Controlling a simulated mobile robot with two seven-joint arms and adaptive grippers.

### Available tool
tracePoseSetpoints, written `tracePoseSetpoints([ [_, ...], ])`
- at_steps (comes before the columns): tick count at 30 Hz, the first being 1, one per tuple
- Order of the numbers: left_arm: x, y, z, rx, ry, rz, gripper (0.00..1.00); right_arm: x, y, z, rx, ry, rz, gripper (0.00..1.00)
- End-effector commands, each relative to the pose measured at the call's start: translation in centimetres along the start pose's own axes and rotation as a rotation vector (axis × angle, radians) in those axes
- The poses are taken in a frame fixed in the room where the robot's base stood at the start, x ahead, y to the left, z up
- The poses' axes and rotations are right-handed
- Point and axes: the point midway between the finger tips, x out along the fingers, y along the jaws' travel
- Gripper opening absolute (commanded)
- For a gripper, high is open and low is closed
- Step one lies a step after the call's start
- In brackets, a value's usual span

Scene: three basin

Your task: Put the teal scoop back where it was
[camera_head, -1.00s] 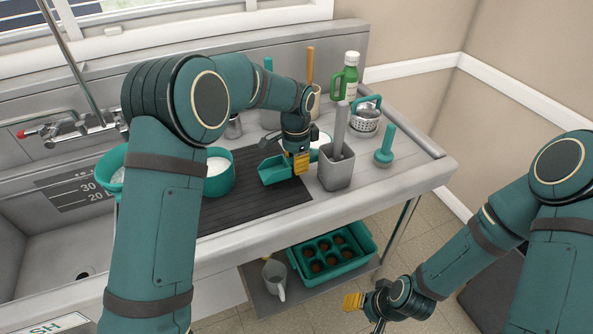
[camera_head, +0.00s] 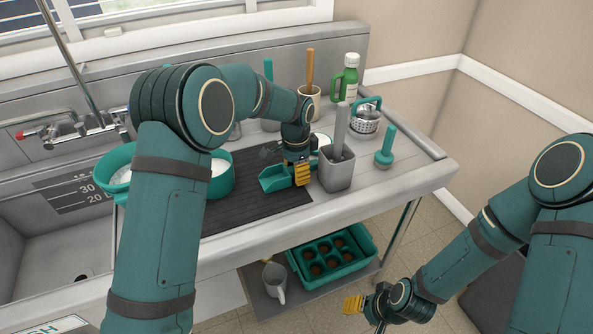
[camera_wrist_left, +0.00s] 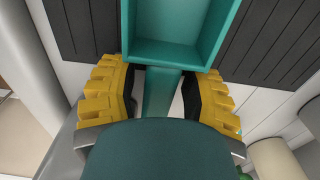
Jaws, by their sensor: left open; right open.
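The teal scoop (camera_head: 273,179) rests at the right part of the dark ribbed mat (camera_head: 240,205), its open tray pointing left in the head view. My left gripper (camera_head: 302,174) is at its handle end. In the left wrist view, the scoop's tray (camera_wrist_left: 178,45) is at the top and its handle (camera_wrist_left: 162,95) runs down between the two yellow fingers of the left gripper (camera_wrist_left: 165,95). Gaps show on both sides of the handle, so the fingers are open around it. My right gripper (camera_head: 365,305) is open and empty, low in front of the counter.
A grey square holder (camera_head: 337,174) with a grey tool stands close right of my left gripper. Beyond it are a teal-handled tool (camera_head: 385,150) and a strainer (camera_head: 366,124). A teal bowl of white powder (camera_head: 222,178) stands left. The mat's front is clear.

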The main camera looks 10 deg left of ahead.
Motion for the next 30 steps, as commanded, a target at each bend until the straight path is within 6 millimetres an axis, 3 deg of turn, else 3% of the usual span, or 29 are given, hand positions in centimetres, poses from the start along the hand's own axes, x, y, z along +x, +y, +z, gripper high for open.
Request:
tracePoseSetpoints([
  [5, -2.0, -0.1, -0.1, 0.000, 0.002, -0.002, 0.47, -0.5, -0.2, 0.0, 0.000, -0.002, 0.000, 0.55],
  [18, -10.4, -0.1, 0.0, -0.001, 0.002, -0.003, 0.47, -2.2, -0.8, 0.2, 0.002, -0.010, -0.001, 0.55],
  [24, -12.0, 0.0, 0.0, 0.000, 0.000, 0.000, 0.47, -2.4, -0.9, 0.3, 0.002, -0.012, -0.001, 0.55],
  [30, -12.2, 0.0, 0.0, 0.000, 0.000, 0.000, 0.47, -2.4, -0.9, 0.3, 0.002, -0.013, -0.001, 0.55],
])
